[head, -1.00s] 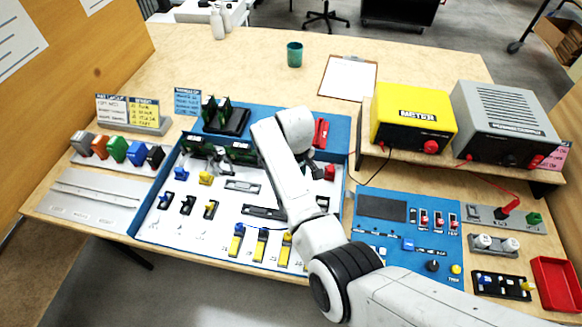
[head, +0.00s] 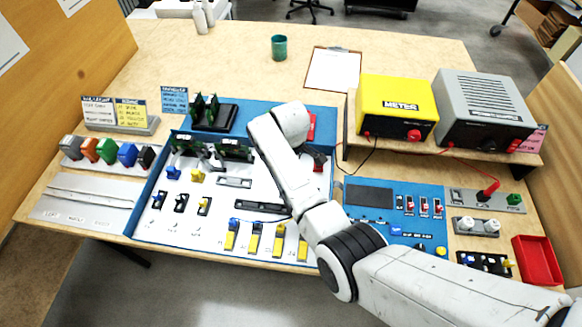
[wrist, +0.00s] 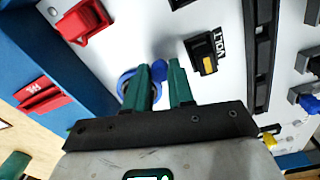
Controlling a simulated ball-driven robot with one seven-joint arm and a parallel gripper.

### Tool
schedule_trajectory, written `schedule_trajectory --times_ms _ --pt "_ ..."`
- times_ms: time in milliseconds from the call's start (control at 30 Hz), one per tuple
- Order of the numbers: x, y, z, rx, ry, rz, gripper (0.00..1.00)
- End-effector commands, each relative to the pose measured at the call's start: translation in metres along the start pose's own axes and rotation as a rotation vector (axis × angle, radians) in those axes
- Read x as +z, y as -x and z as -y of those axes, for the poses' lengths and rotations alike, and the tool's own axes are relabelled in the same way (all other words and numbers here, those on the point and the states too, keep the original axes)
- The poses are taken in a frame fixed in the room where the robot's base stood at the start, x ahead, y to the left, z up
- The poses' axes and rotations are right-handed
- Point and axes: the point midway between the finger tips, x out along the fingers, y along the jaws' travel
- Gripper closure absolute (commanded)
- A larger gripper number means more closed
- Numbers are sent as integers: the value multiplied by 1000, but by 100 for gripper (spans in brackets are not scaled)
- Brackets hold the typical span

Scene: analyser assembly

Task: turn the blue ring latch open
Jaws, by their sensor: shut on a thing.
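The blue ring latch (wrist: 123,83) shows in the wrist view on the white panel, partly covered by the left green finger. Its rounded blue tab (wrist: 158,71) stands between the two fingers. My gripper (wrist: 159,76) has its green fingers down on either side of this tab and is shut on it. Contact at the very tips is hard to make out. In the head view my arm covers the latch and the gripper.
A black block marked VOLT (wrist: 203,52) stands close right of the fingers. A red block (wrist: 82,20) lies above left, near the blue panel edge. In the head view, a yellow meter (head: 398,104) and a grey unit (head: 485,105) stand on a shelf to the right.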

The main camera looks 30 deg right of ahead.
Motion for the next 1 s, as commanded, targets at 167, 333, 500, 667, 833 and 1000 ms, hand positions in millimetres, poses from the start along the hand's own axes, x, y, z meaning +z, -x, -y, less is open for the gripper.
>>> schedule_trajectory --times_ms 167,333,500,667,833,1000 --pt "-1 1 -1 3 0 -3 72" --pt "0 1 -1 2 -1 -2 55" --pt "0 0 0 1 -1 -1 51" --pt "0 3 0 2 -1 -1 51" --pt "-1 24 -1 4 -1 -4 51" --pt "-1 57 -1 5 -1 -4 51"
